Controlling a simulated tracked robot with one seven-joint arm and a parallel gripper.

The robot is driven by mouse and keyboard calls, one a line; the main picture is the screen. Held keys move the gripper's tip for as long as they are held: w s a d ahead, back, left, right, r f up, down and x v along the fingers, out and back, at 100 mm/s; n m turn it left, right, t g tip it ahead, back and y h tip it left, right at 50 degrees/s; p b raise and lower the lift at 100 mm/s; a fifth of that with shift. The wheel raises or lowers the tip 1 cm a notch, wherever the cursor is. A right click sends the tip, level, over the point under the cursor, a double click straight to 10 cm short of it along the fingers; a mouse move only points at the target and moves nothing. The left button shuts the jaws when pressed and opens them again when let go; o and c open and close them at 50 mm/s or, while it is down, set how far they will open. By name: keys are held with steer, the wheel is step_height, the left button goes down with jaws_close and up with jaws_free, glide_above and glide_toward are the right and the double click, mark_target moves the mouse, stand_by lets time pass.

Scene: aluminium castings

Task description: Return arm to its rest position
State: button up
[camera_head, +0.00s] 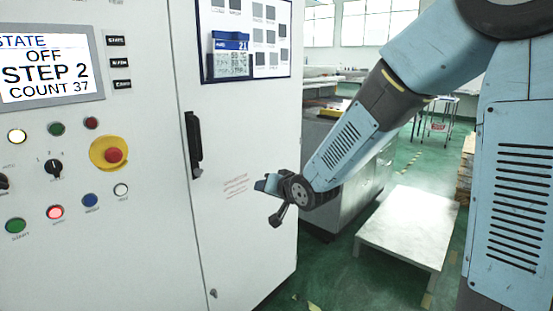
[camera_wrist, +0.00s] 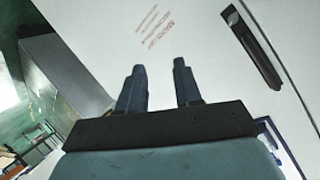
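My blue-grey arm (camera_head: 345,145) reaches from the upper right of the head view down to the left, towards the front of a white cabinet. My gripper (camera_head: 268,202) is at its lower end, in front of or beside the cabinet door (camera_head: 235,125). In the wrist view, the two dark fingers of my gripper (camera_wrist: 159,70) stand apart with nothing between them. The white door face fills the view beyond them. I cannot tell the exact gap between the fingertips and the door.
The cabinet has a black door handle (camera_head: 194,145), a display (camera_head: 50,65) reading OFF, STEP 2, COUNT 37, and a red emergency button (camera_head: 114,155). A low white table (camera_head: 408,225) stands on the green floor to the right. A grey bench (camera_head: 350,200) is behind my arm.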

steer(key=s+d+r+g+h, duration=0.1)
steer(key=s+d+r+h, duration=0.25)
steer(key=d, duration=0.45)
steer(key=s+d+r+h, duration=0.3)
steer(key=s+d, duration=0.2)
steer(key=d, duration=0.3)
steer(key=s+d+r+g, duration=0.1)
steer(key=s+d+g, duration=0.1)
steer(key=s+d, duration=0.3)
steer(key=s+d+r+g+h, duration=0.1)
steer(key=s+d, duration=0.4)
steer(key=s, duration=0.9)
steer(key=shift+d+r+g, duration=0.3)
steer(key=shift+r+g, duration=0.25)
steer(key=shift+g, duration=0.05)
